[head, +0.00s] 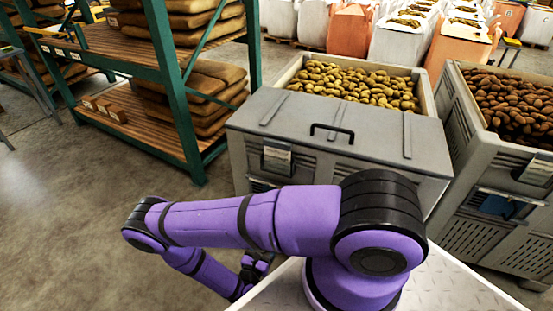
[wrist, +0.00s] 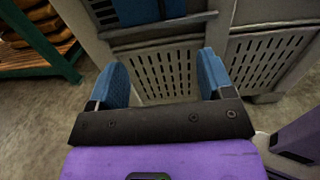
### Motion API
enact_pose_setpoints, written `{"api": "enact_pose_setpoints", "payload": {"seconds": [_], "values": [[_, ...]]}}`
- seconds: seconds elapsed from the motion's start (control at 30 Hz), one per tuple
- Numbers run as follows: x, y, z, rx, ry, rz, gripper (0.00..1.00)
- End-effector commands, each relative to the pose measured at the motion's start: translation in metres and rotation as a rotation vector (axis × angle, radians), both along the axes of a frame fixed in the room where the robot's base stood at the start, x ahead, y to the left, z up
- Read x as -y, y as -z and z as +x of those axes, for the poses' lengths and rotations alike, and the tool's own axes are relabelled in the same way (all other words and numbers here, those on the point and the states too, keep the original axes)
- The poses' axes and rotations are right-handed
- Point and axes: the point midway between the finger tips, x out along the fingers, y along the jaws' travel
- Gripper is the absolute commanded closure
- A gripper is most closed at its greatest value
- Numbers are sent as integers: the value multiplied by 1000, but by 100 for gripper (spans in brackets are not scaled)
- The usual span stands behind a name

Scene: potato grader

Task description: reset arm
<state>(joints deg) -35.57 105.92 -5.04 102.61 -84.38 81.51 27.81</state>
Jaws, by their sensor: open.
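My purple arm shows in the head view, folded out to the left and bent down over the floor in front of a grey crate. My gripper (wrist: 158,80) shows in the wrist view with its two blue fingers spread wide apart and nothing between them. It faces the slotted lower wall of the grey crate (wrist: 165,50), which stands ahead of it and apart from the fingers. In the head view the gripper's fingers are hidden behind the arm.
The grey crate (head: 330,135) with a half lid and handle holds pale potatoes (head: 355,85). A second crate (head: 480,205) at right holds darker potatoes (head: 515,100). A green rack (head: 180,110) with sacks stands left. Floor (head: 60,200) at left is clear.

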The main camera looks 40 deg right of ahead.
Motion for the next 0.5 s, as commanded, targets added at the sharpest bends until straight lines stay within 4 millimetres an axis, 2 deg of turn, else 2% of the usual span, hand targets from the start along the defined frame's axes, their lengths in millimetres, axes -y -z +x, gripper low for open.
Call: {"api": "enact_pose_setpoints", "payload": {"seconds": [0.2, 0.5], "values": [[-19, 0, -10, 0, 0, 1, 26], [-20, 0, -11, 0, 1, 0, 26]]}}
